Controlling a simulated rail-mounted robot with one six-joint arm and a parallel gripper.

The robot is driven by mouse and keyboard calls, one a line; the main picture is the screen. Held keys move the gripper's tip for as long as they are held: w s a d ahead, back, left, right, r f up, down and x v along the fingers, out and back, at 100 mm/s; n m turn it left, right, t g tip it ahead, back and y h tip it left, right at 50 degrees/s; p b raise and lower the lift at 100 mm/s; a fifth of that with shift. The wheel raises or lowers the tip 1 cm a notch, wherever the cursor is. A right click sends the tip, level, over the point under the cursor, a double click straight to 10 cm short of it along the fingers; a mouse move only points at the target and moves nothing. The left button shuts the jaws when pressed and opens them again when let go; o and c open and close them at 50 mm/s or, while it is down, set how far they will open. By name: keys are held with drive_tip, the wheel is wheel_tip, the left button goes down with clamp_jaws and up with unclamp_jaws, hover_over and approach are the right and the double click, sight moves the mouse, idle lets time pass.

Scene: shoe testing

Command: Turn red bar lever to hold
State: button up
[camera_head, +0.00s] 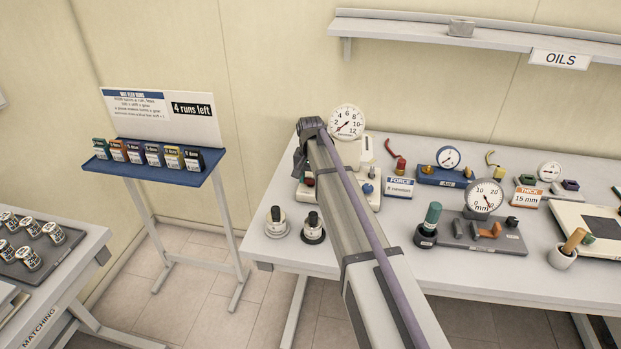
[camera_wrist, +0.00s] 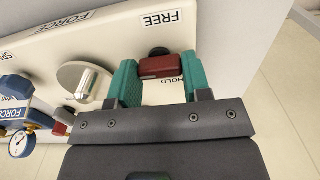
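The red bar lever (camera_wrist: 160,67) sits on the white FORCE panel (camera_wrist: 62,38) in the wrist view, with a dark round knob just beyond it. A FREE label (camera_wrist: 160,18) is above it and a partly covered HOLD label (camera_wrist: 184,83) is below it. My gripper (camera_wrist: 160,72) has its green fingers on both sides of the bar, with no clear gap at either end, and appears shut on it. In the head view my arm covers much of the force station (camera_head: 366,192), and the fingers are hidden.
A silver round knob (camera_wrist: 84,82) is left of the fingers on the panel. A large dial (camera_head: 346,122) stands behind the station. Two small weights (camera_head: 276,222) (camera_head: 313,228) stand in front. Other gauges (camera_head: 484,197) fill the bench to the right.

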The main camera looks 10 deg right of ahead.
drive_tip(key=c, duration=0.4)
drive_tip(key=shift+n, duration=0.3)
drive_tip(key=n, duration=0.7)
drive_tip(key=shift+n, duration=0.4)
drive_tip(key=n, duration=0.4)
drive_tip(key=shift+n, duration=0.3)
drive_tip(key=n, duration=0.4)
drive_tip(key=shift+n, duration=0.4)
